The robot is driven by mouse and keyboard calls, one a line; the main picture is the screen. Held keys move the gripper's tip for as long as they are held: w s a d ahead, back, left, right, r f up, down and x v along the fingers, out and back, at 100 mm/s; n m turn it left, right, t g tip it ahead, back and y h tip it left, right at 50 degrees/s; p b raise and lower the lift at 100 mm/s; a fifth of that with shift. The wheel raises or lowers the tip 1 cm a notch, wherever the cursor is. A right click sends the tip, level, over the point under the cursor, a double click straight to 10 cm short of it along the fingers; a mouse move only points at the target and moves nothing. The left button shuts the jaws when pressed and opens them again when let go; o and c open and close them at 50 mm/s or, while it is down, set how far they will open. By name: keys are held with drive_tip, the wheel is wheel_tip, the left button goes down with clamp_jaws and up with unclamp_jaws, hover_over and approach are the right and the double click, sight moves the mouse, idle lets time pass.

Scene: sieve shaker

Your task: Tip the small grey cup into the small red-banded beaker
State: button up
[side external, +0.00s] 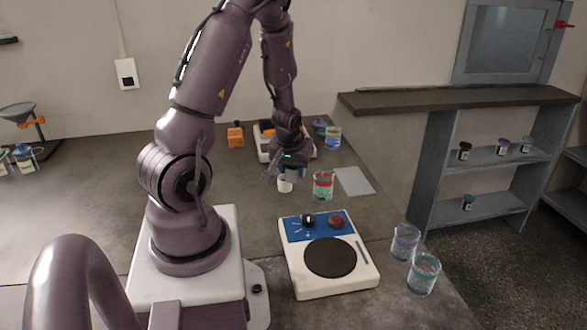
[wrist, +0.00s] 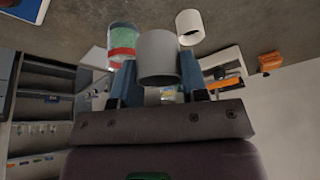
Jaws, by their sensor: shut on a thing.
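My gripper (wrist: 158,74) is shut on the small grey cup (wrist: 158,52), which sits between the two blue fingers in the wrist view. In the side view my gripper (side external: 287,165) is low over the table, with the grey cup (side external: 292,173) partly hidden by the fingers. The red-banded beaker (side external: 323,187) stands on the table just right of my gripper. In the wrist view the beaker (wrist: 122,38) appears left of the held cup, apart from it or only overlapping in the picture. I cannot see what is inside the cup.
A white cup (side external: 285,184) stands close by my gripper. A hotplate-like device (side external: 330,257) stands in front, with two beakers (side external: 405,243) (side external: 423,273) to its right. A grey sheet (side external: 354,181) lies right of the red-banded beaker. An orange block (side external: 235,137) is behind.

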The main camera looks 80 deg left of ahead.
drive_tip(key=shift+w+n, duration=0.1)
drive_tip(key=shift+n, duration=0.2)
